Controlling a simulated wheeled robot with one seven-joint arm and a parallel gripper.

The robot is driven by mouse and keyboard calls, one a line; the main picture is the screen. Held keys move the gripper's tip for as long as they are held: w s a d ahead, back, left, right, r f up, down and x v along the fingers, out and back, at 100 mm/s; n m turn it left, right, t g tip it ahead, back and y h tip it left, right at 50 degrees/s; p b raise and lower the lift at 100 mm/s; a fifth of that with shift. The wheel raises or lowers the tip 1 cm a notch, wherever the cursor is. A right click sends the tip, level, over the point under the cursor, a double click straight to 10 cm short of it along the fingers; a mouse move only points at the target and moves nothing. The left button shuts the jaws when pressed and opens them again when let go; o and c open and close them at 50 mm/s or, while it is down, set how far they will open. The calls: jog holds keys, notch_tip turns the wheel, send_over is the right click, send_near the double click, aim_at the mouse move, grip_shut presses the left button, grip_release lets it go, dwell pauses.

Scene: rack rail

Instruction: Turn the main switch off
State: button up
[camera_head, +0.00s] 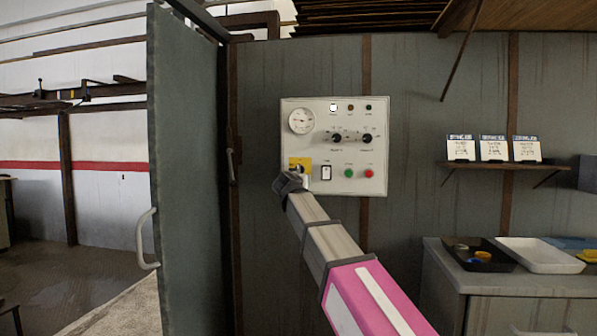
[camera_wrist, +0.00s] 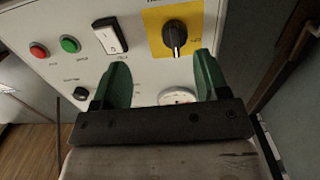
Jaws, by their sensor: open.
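A black rotary switch (camera_wrist: 175,36) sits on a yellow plate (camera_wrist: 152,22) on the control panel (camera_head: 332,188); I take it as the main switch. Its handle stands about upright in the wrist view. In the head view the yellow plate (camera_head: 306,161) is at the panel's lower left, and my gripper partly hides the switch. My gripper (camera_head: 296,175) is at the panel there. In the wrist view my gripper (camera_wrist: 161,64) has its green fingers apart and empty. The knob shows beyond the tips, between them and nearer the right finger. Contact cannot be told.
The panel also has a rocker switch (camera_head: 326,173), a green button (camera_head: 348,173), a red button (camera_head: 369,173), a gauge (camera_head: 301,121) and a bright white lamp (camera_head: 333,107). An open metal door (camera_head: 190,180) stands left. A cabinet with a white tray (camera_head: 540,256) stands right.

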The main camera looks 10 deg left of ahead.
jog(key=shift+t, duration=0.3)
jog(key=w+r, duration=0.1)
jog(key=w, duration=0.2)
jog(key=w+a+r, duration=0.1)
jog(key=w, duration=0.2)
jog(key=w+r, duration=0.1)
jog(key=w, duration=0.3)
jog(key=shift+w+a, duration=0.1)
jog(key=shift+a, duration=0.05)
jog(key=c, duration=0.9)
